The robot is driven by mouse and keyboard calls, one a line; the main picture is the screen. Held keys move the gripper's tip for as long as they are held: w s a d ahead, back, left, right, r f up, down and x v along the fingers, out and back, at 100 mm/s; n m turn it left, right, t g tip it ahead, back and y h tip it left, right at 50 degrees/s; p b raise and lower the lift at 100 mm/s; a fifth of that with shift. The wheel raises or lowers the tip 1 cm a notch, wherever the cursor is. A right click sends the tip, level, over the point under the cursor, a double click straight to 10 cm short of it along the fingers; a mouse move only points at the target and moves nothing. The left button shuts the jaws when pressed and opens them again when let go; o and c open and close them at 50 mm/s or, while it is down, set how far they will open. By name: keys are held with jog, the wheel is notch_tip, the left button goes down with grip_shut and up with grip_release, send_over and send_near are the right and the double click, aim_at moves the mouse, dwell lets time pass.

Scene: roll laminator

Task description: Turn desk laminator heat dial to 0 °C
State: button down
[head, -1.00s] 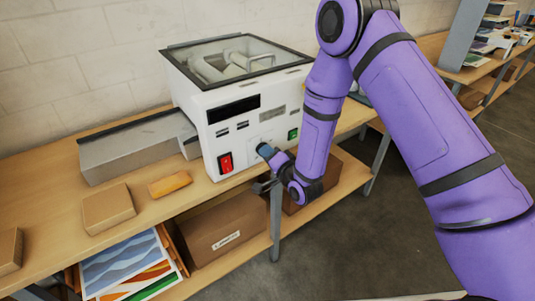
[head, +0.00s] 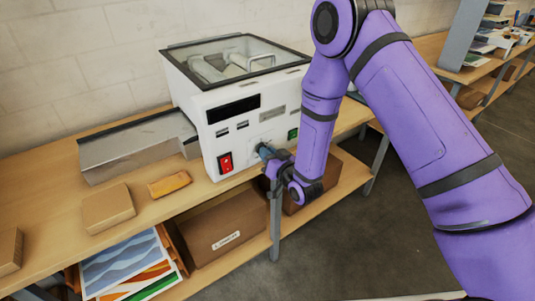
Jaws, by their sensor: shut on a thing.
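The desk laminator (head: 230,121) is a white box with a glass-topped lid, standing on the wooden bench. Its heat dial (head: 264,151) is a dark blue-grey knob low on the front face, between a red switch and a green button. My gripper (head: 269,156) is at the front face, shut on the dial. The wrist and fingers hide part of the dial, and its scale and pointer cannot be read.
A red switch (head: 225,162) is left of the dial and a green button (head: 293,134) is to its right. A metal tray (head: 135,148) adjoins the laminator's left side. An orange block (head: 169,184) and a cardboard box (head: 108,208) lie on the bench (head: 60,226).

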jog(key=shift+n, duration=1.6)
jog(key=c, duration=1.1)
grip_release()
jog(key=shift+c, duration=0.2)
jog(key=v, duration=1.1)
jog(key=shift+w+r, duration=0.1)
jog(key=shift+w, duration=0.1)
